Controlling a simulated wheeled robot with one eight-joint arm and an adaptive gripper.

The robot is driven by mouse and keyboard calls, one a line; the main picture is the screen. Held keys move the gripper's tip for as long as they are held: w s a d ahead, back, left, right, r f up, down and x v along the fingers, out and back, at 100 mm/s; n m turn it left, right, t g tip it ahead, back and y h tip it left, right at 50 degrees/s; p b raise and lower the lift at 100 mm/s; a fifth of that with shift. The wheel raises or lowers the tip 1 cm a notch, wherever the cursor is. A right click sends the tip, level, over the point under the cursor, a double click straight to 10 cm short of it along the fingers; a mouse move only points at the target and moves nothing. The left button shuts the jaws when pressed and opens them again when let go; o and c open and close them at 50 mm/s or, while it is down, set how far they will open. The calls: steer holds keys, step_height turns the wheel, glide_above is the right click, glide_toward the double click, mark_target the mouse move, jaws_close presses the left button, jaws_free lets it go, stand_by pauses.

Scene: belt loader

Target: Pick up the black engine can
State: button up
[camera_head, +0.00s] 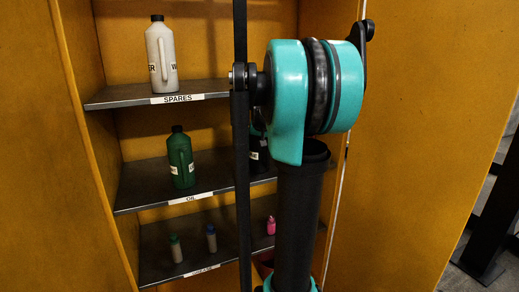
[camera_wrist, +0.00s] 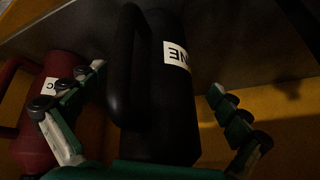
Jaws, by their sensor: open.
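My gripper (camera_wrist: 156,80) is open, with one finger on each side of the can. A gap shows between the can and the right finger; the left finger is near the handle, and contact there cannot be told. In the head view only a dark sliver of the black can (camera_head: 262,162) shows on the middle shelf, behind my arm. My gripper is hidden there.
A red can (camera_wrist: 33,120) stands close to the left finger in the wrist view. The orange cabinet holds a white can (camera_head: 161,58) on the spares shelf, a green can (camera_head: 180,158) on the oil shelf (camera_head: 150,190), and small bottles (camera_head: 211,240) below.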

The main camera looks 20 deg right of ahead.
steer(key=shift+x, duration=1.3)
steer(key=shift+c, duration=0.6)
steer(key=c, duration=1.3)
steer(key=shift+d+r, duration=0.1)
steer(key=shift+r, duration=0.05)
